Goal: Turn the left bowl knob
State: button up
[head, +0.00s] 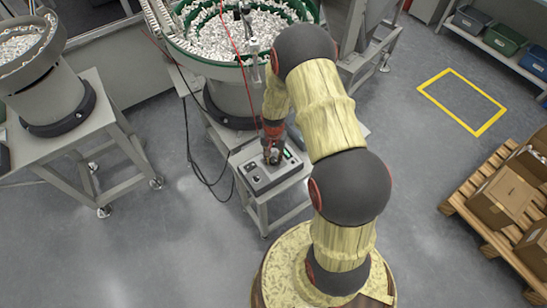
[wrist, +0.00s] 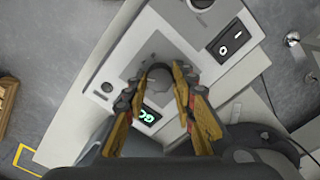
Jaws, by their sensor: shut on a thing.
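A grey control box (head: 258,180) stands on a small stand below the green-rimmed bowl. Its panel (wrist: 145,40) fills the middle of the wrist view. The fingers hide part of the knob's edge. I see no pointer mark on it. A lit green display (wrist: 149,115) shows just below the knob; its digits are partly hidden.
The panel also carries a black rocker switch (wrist: 231,39). The green-rimmed bowl (head: 236,66) full of white parts stands behind the box. A second bowl feeder (head: 45,95) stands at the left. A pallet with cartons (head: 503,196) lies at the right. Cables hang left of the box.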

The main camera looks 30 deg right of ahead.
aim_at(273, 160)
jog(key=shift+m, duration=0.3)
jog(key=o, duration=1.1)
jog(key=shift+o, duration=0.3)
notch_tip(273, 160, up, 12)
dwell(0.4)
